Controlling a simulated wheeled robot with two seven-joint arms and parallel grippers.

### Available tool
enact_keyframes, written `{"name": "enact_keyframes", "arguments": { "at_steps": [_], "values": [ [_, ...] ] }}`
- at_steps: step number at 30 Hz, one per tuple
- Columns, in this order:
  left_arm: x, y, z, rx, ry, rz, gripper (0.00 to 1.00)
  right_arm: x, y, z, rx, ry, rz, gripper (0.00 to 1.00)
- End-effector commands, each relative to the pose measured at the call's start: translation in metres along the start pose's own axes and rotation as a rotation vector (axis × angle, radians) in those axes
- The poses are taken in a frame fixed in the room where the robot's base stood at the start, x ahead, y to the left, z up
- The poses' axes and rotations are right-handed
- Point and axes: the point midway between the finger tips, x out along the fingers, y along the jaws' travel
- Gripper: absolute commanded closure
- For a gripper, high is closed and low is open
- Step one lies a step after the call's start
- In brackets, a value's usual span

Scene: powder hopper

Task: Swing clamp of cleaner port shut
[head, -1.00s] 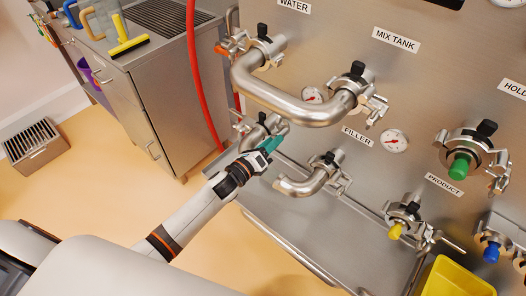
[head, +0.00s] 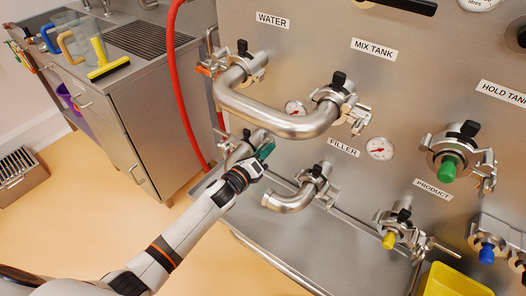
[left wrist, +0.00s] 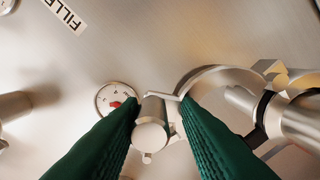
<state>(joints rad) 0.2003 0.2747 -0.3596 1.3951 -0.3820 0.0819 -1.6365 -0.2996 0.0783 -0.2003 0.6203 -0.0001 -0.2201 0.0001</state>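The port behind my left gripper (head: 262,156), left of the FILLER label (head: 343,147), is partly hidden by the gripper, and I see no cleaner label. In the left wrist view its clamp ring (left wrist: 208,76) sits at right around a pipe end. A metal cylinder of the clamp (left wrist: 151,135) with a thin bent bar shows between the two green fingers. The fingers of my left gripper (left wrist: 158,105) are apart, one on each side of that cylinder; contact is unclear. Whether the clamp is fully open is unclear. My right gripper is not in view.
A curved pipe (head: 275,121) joins the WATER and MIX TANK ports above the gripper. A short bent pipe (head: 288,202) juts out at right. A red hose (head: 177,100) hangs at left. A yellow bin (head: 455,282) stands low at right.

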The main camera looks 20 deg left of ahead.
Motion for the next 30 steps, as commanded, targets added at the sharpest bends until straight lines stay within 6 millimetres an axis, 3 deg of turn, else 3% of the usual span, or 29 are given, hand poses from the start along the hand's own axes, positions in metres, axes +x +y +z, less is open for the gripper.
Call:
{"name": "enact_keyframes", "arguments": {
  "at_steps": [2, 5, 15, 30],
  "values": [
    [0.004, 0.01, -0.006, 0.001, 0.011, 0.023, 0.88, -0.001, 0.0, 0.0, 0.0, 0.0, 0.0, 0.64],
    [0.004, 0.01, -0.009, 0.001, 0.011, 0.024, 0.99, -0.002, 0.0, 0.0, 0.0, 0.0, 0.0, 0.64],
    [0.004, -0.003, -0.039, 0.002, 0.009, 0.021, 0.98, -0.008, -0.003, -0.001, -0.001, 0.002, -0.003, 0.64],
    [0.003, -0.013, -0.045, 0.002, 0.008, 0.015, 0.98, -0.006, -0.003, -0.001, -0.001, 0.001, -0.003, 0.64]
  ]
}}
